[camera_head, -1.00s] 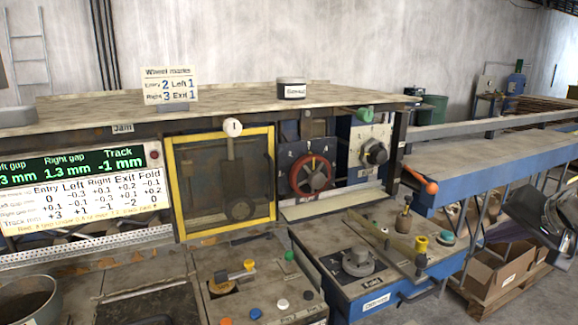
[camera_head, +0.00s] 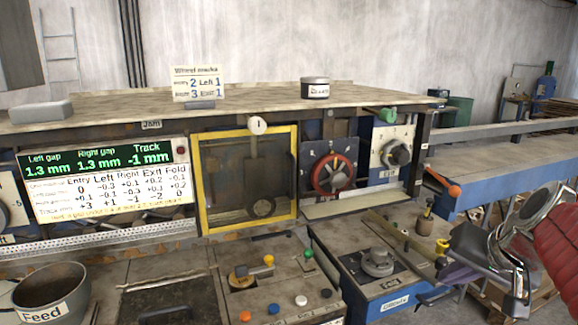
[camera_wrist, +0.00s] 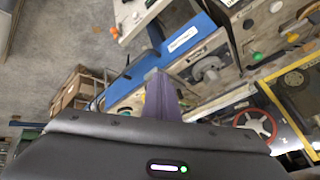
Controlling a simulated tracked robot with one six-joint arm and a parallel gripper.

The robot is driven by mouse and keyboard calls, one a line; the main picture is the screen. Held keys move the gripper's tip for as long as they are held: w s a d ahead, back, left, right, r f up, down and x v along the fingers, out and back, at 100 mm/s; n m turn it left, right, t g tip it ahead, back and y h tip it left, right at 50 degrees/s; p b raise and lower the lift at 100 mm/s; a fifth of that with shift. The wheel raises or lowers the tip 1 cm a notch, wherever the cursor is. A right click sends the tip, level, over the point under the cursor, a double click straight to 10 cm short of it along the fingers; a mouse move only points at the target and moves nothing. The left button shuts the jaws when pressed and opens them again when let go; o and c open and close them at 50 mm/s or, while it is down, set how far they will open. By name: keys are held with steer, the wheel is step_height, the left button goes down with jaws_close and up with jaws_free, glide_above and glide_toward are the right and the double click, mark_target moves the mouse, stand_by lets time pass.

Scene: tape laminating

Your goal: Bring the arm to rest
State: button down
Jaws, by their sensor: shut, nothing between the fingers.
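My gripper (camera_head: 448,273) is at the right of the head view, in front of the blue-sided control table (camera_head: 385,293). Its dark body hangs from a shiny metal wrist and a red arm part of mine. In the wrist view, the purple fingers of my gripper (camera_wrist: 158,82) are together with nothing between them. The gripper looks clear of the table's knobs, though its exact height is hard to tell.
A Feed bowl (camera_head: 50,290) is at lower left. Cardboard boxes (camera_wrist: 72,90) show in the wrist view.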

steer(key=s+a+f+n, duration=0.3)
steer(key=s+a+f, duration=0.1)
steer(key=s+a, duration=0.2)
steer(key=s+a+f+n+g, duration=0.1)
steer(key=s+a+f+n, duration=0.2)
steer(key=a, duration=0.6)
steer(key=shift+s+f+g, duration=0.3)
steer(key=shift+s+f, duration=0.95)
steer(key=shift+s, duration=0.55)
steer(key=shift+a, duration=0.1)
stand_by(0.8)
